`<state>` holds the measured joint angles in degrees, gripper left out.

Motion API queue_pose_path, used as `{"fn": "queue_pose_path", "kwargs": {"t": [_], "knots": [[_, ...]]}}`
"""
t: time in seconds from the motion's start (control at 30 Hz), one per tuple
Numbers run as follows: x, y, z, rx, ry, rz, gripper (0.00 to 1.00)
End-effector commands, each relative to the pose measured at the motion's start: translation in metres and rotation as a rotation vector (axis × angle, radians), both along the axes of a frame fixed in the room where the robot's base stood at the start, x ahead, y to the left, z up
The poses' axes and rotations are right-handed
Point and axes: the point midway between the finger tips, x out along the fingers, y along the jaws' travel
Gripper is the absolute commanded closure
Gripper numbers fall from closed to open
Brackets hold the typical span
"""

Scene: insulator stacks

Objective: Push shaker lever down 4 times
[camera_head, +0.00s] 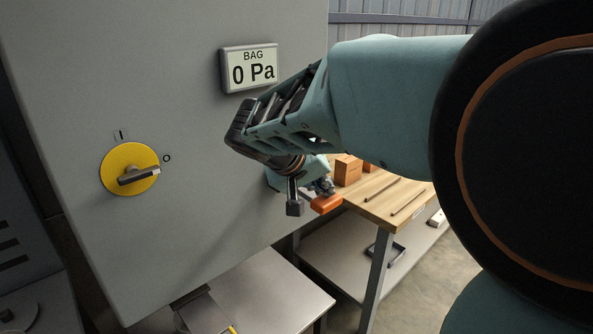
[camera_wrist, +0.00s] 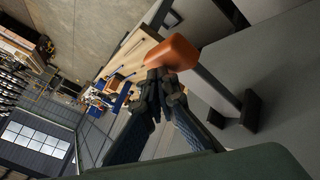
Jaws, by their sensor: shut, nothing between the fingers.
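The shaker lever has an orange handle (camera_head: 328,204) that sticks out from the lower right side of the grey cabinet. In the wrist view the orange handle (camera_wrist: 172,53) sits at the end of a flat grey bar, which runs to a dark bracket (camera_wrist: 246,114). My gripper (camera_head: 325,185) is shut and empty, with its fingertips just above the handle in the head view. In the wrist view the dark fingertips (camera_wrist: 160,84) appear right at the handle's edge. I cannot tell whether they touch it. My wrist hides part of the lever's mount in the head view.
The grey cabinet (camera_head: 200,160) carries a display (camera_head: 250,68) reading "BAG 0 Pa" and a yellow rotary switch (camera_head: 130,169). A wooden-topped bench (camera_head: 385,205) with brown blocks (camera_head: 348,169) stands behind the lever. A low grey table (camera_head: 265,290) is below.

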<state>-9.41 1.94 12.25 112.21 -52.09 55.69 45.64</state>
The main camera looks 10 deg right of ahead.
Motion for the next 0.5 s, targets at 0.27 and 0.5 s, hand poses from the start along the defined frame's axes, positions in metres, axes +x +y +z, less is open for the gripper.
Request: {"fn": "queue_pose_path", "kwargs": {"t": [0.27, 0.5], "knots": [[0.0, 0.001, 0.018, 0.001, 0.001, 0.0, 1.0], [0.0, 0.0, 0.021, 0.0, 0.001, -0.001, 1.0]]}}
